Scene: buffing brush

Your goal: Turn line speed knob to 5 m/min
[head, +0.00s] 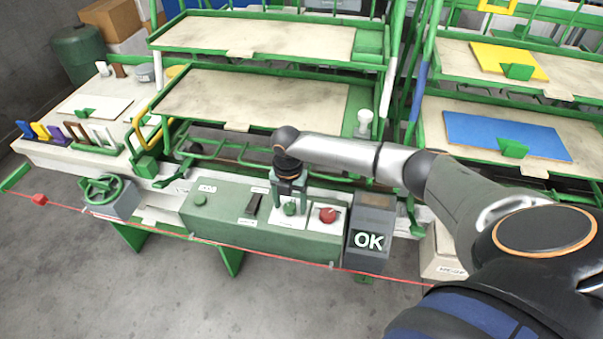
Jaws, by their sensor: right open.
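The green control box (222,222) stands at the front of the machine, with a green knob (290,208) on a white plate near its middle. I take this to be the line speed knob; its scale is too small to read. My right gripper (289,197) points down at this knob, its fingers open. The fingertips are at or just above the knob, one on each side; I cannot tell if they touch it. The gripper hides part of the plate behind the knob. My left gripper is not in view.
A red button (327,215) sits close right of the knob, and a dark switch (253,204) close left. A green handwheel (99,187) is at the left. A red cord (180,236) runs along the front.

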